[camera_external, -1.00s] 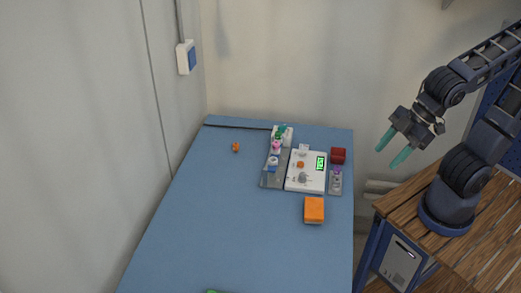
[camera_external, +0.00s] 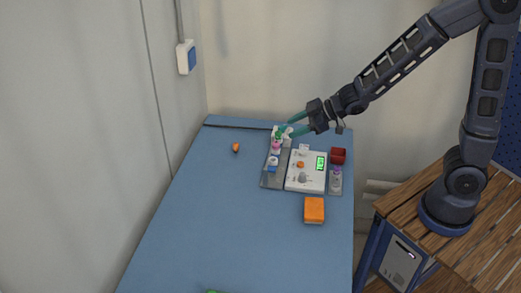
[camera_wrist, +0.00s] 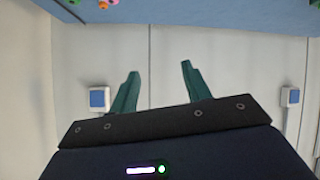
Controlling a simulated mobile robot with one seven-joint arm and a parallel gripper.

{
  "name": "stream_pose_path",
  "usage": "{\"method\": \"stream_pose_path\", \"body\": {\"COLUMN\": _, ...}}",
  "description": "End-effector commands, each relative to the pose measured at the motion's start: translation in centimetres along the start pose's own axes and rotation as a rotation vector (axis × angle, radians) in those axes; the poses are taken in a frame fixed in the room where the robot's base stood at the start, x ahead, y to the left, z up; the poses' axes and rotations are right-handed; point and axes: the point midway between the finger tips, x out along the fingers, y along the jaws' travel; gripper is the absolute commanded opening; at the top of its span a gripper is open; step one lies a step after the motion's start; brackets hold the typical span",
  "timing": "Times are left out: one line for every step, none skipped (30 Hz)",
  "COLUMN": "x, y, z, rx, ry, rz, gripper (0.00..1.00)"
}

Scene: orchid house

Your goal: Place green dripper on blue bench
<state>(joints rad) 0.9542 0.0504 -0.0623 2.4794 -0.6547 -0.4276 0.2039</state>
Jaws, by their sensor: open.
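The blue bench (camera_external: 210,215) is a long blue top along the wall; its edge also shows at the top of the wrist view (camera_wrist: 220,12). A small green thing (camera_external: 280,132), likely the green dripper, is at the far end of a grey rack at the back of the bench. My gripper (camera_external: 288,131) has teal fingers, open and apart, close to this green thing; I cannot tell whether they touch it. In the wrist view the fingers (camera_wrist: 160,69) have nothing between them, and a small green thing (camera_wrist: 74,2) is at the top left.
The grey rack (camera_external: 270,180) also holds pink and blue-topped items. Beside it are a white device (camera_external: 296,183) with a green display, a dark red box (camera_external: 338,156) and an orange block (camera_external: 314,210). A small orange thing (camera_external: 236,148) lies left. The bench's left and front are mostly clear.

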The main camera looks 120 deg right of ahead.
Motion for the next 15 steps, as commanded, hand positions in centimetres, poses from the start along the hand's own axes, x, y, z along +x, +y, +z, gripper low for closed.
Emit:
{"method": "stream_pose_path", "body": {"x": 0.8, "y": 1.6, "z": 1.4, "rx": 0.017, "ry": 0.006, "rz": 0.004, "gripper": 0.48}}
{"method": "stream_pose_path", "body": {"x": 1.1, "y": 2.4, "z": 2.0, "rx": 0.025, "ry": 0.016, "rz": 0.003, "gripper": 0.48}}
{"method": "stream_pose_path", "body": {"x": 1.6, "y": 3.4, "z": 2.8, "rx": 0.037, "ry": 0.031, "rz": 0.002, "gripper": 0.48}}
{"method": "stream_pose_path", "body": {"x": 1.8, "y": 4.2, "z": 3.5, "rx": 0.046, "ry": 0.040, "rz": 0.000, "gripper": 0.48}}
{"method": "stream_pose_path", "body": {"x": 2.1, "y": 5.0, "z": 4.2, "rx": 0.057, "ry": 0.051, "rz": -0.001, "gripper": 0.48}}
{"method": "stream_pose_path", "body": {"x": 2.4, "y": 6.0, "z": 5.1, "rx": 0.069, "ry": 0.066, "rz": -0.004, "gripper": 0.48}}
{"method": "stream_pose_path", "body": {"x": 2.6, "y": 6.7, "z": 5.8, "rx": 0.080, "ry": 0.076, "rz": -0.006, "gripper": 0.48}}
{"method": "stream_pose_path", "body": {"x": 2.7, "y": 7.4, "z": 6.6, "rx": 0.090, "ry": 0.087, "rz": -0.009, "gripper": 0.48}}
{"method": "stream_pose_path", "body": {"x": 2.9, "y": 8.3, "z": 7.5, "rx": 0.106, "ry": 0.102, "rz": -0.012, "gripper": 0.48}}
{"method": "stream_pose_path", "body": {"x": 3.0, "y": 8.9, "z": 8.3, "rx": 0.117, "ry": 0.112, "rz": -0.016, "gripper": 0.48}}
{"method": "stream_pose_path", "body": {"x": 3.0, "y": 9.5, "z": 8.9, "rx": 0.128, "ry": 0.124, "rz": -0.019, "gripper": 0.48}}
{"method": "stream_pose_path", "body": {"x": 3.1, "y": 10.2, "z": 9.8, "rx": 0.141, "ry": 0.138, "rz": -0.024, "gripper": 0.48}}
{"method": "stream_pose_path", "body": {"x": 3.1, "y": 10.7, "z": 10.4, "rx": 0.152, "ry": 0.148, "rz": -0.026, "gripper": 0.48}}
{"method": "stream_pose_path", "body": {"x": 3.1, "y": 11.1, "z": 10.9, "rx": 0.160, "ry": 0.157, "rz": -0.030, "gripper": 0.48}}
{"method": "stream_pose_path", "body": {"x": 3.0, "y": 11.6, "z": 11.5, "rx": 0.172, "ry": 0.169, "rz": -0.033, "gripper": 0.48}}
